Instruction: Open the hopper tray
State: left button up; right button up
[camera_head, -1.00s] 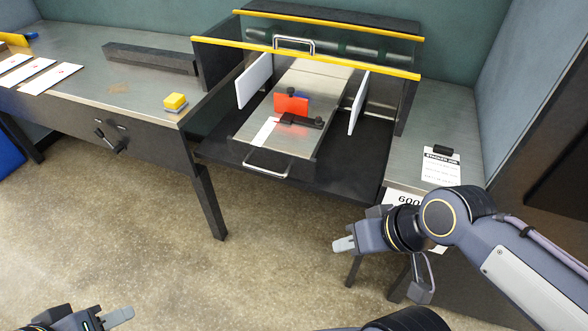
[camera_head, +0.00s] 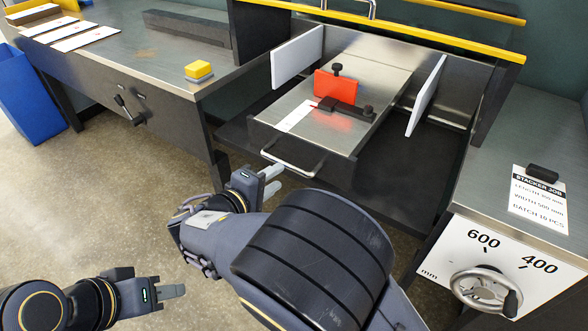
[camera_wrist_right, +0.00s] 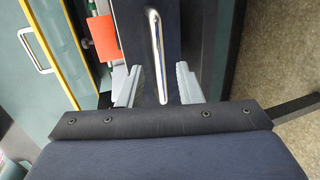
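The hopper tray (camera_head: 375,78) is a flat metal tray between two white side plates, with a chrome handle (camera_head: 292,167) on its front edge. In the right wrist view, the chrome handle (camera_wrist_right: 157,50) runs between the two spread fingers of my right gripper (camera_wrist_right: 158,86), with a gap on both sides. My left gripper (camera_head: 172,291) is low at the left, far from the tray; whether its fingers are apart is unclear.
A red block (camera_head: 335,87) and a black clamp (camera_head: 346,107) sit on the tray. A crank wheel (camera_head: 485,293) is on the right cabinet. A side table (camera_head: 110,65) with a yellow block (camera_head: 198,70) stands left. Open floor lies in front.

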aim_at(287, 162)
jog(key=shift+t, duration=0.4)
jog(key=x, duration=0.4)
jog(key=a+x, duration=0.1)
jog(key=x, duration=0.2)
jog(key=shift+w+d+f+b, duration=0.1)
jog(key=shift+w+b, duration=0.25)
jog(key=shift+w, duration=0.1)
grip_shut()
